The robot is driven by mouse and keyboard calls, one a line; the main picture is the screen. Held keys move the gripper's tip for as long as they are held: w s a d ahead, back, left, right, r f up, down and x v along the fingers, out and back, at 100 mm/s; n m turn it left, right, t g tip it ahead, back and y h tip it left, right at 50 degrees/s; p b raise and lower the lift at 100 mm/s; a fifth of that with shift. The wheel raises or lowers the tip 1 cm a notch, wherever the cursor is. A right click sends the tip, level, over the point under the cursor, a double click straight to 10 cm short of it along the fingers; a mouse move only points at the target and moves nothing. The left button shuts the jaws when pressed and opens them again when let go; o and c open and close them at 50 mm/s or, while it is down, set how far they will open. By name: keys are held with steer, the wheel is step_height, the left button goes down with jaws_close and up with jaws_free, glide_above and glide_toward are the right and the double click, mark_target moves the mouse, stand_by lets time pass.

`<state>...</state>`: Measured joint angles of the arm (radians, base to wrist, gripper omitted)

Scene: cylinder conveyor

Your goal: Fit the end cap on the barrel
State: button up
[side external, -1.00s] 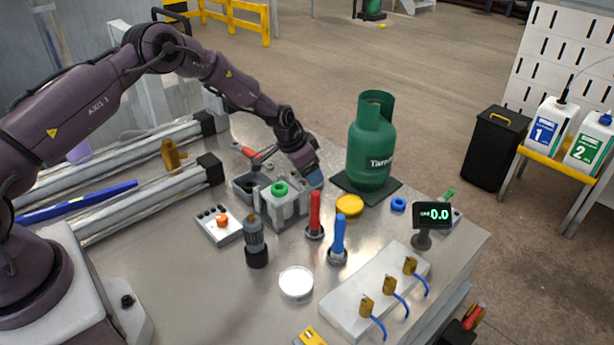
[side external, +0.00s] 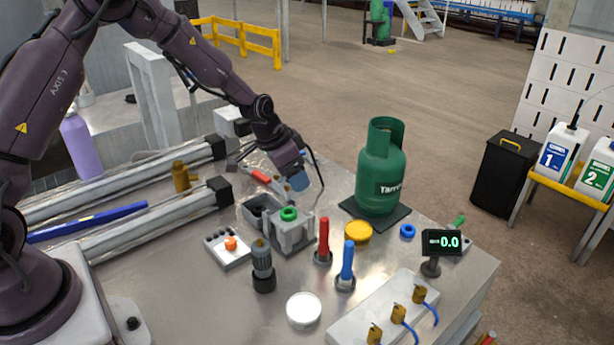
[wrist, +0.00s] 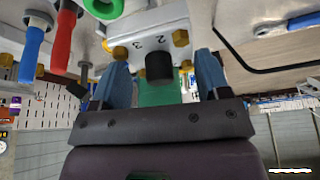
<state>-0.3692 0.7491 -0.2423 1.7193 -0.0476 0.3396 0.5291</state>
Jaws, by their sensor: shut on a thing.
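My gripper (side external: 298,182) is above and behind the grey holder in the side view. The grey holder (side external: 303,233) carries a green ring (side external: 289,214) on top, which also shows in the wrist view (wrist: 100,7). I cannot tell for sure which part is the barrel.
A green gas bottle (side external: 380,168) stands right of my gripper. Red (side external: 323,238) and blue (side external: 346,262) handles rise in front, near a yellow disc (side external: 358,232). A dark-based grey cylinder (side external: 263,265) and a white round dish (side external: 304,310) stand nearer.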

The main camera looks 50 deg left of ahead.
mark_target(295, 209)
steer(key=s, duration=0.1)
steer(key=s+r, duration=0.1)
steer(key=s, duration=0.1)
steer(key=s+r, duration=0.1)
steer(key=s, duration=0.1)
steer(key=shift+d+r, duration=0.25)
steer(key=shift+d, duration=0.1)
steer(key=d, duration=0.3)
steer(key=shift+w+d+r, duration=0.2)
steer(key=shift+w+d, duration=0.1)
steer(key=shift+d, duration=0.05)
steer(key=shift+w+r+y, duration=0.15)
steer(key=shift+w+y, duration=0.15)
steer(key=shift+w+a+n, duration=0.15)
steer(key=shift+a+n, duration=0.35)
steer(key=shift+n, duration=0.3)
steer(key=shift+f, duration=2.65)
steer(key=shift+f, duration=0.65)
steer(key=o, duration=1.3)
steer(key=shift+c, duration=0.2)
